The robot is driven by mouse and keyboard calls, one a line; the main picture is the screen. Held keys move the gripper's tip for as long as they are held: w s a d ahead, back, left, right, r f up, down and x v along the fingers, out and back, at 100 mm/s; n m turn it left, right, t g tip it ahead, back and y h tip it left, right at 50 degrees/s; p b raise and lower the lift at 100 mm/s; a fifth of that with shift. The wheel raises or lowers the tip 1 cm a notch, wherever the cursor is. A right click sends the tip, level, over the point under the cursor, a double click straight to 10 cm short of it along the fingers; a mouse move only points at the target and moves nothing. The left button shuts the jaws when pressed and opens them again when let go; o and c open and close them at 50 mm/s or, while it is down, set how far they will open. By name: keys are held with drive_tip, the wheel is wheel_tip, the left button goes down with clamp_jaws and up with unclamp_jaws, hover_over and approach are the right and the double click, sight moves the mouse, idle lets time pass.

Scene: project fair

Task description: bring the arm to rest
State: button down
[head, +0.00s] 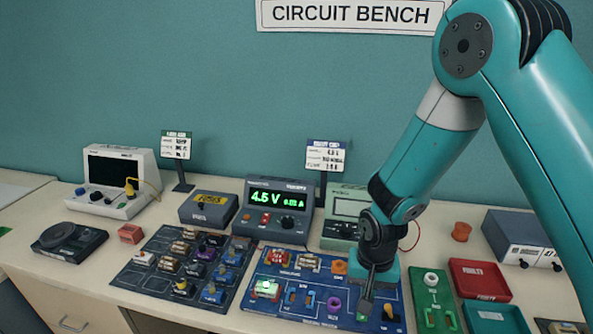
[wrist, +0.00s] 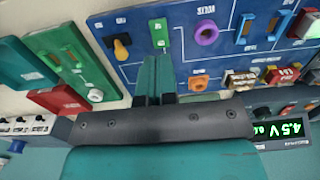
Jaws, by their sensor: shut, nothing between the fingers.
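My arm is teal and reaches down from the upper right in the head view. My gripper (head: 366,300) points down over the right part of a blue circuit board (head: 262,292). In the wrist view the gripper's fingers (wrist: 154,80) are together with nothing between them, in front of the blue board (wrist: 180,48). I cannot tell whether the fingertips touch the board. A small part on the board (head: 266,289) shows a green glow at its left. The arm hides part of the board's right side.
A power supply (head: 279,209) reading 4.5 V stands behind the board. A dark parts board (head: 185,266) lies to the left. A green board (head: 434,297), a red tray (head: 478,279) and a green tray (head: 494,318) lie to the right. The space above the bench's left side is clear.

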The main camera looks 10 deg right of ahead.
drive_tip(key=s+a+r+n+y+b, duration=0.2)
drive_tip(key=s+r+n, duration=0.3)
drive_tip(key=s+r, duration=0.4)
drive_tip(key=s+a+r+n+y+b, duration=0.2)
drive_tip(key=s+r+n, duration=0.3)
drive_tip(key=s+r, duration=0.4)
wheel_tip(320, 180, up, 3)
drive_tip(key=shift+s+a+r, duration=0.1)
drive_tip(key=shift+s+a, duration=0.1)
drive_tip(key=shift+a, duration=0.05)
